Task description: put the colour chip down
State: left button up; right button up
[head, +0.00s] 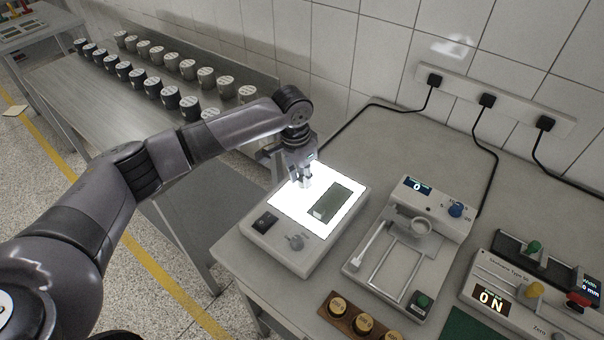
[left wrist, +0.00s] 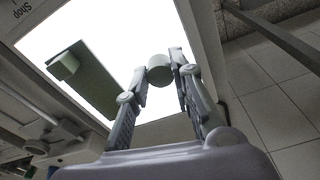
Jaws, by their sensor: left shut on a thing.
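My left gripper (head: 305,181) is over the lit white panel of the light box (head: 284,262), left of a dark green rectangular plate (head: 343,197). In the left wrist view its fingers (left wrist: 168,72) are shut on a small pale grey-green round piece (left wrist: 159,69), which looks like the colour chip. Whether the chip touches the panel I cannot tell. The plate (left wrist: 92,85) lies flat on the panel and has a small pale block (left wrist: 64,67) at one end. My right gripper is not in view.
Right of the light box stand a device with a blue knob (head: 455,209) and another with a red knob (head: 578,299). A wooden block with several weights (head: 364,323) is at the front. Rows of dark lidded cups (head: 170,97) stand on the left bench.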

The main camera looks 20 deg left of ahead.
pick_arm(q)
jog(key=o, duration=0.8)
jog(key=shift+f, duration=0.1)
jog(key=shift+o, duration=0.2)
jog(key=shift+r, duration=0.5)
notch_tip(320, 180, up, 11)
jog(key=s+b, duration=0.1)
jog(key=shift+s+a, duration=0.15)
jog(key=shift+a, duration=0.25)
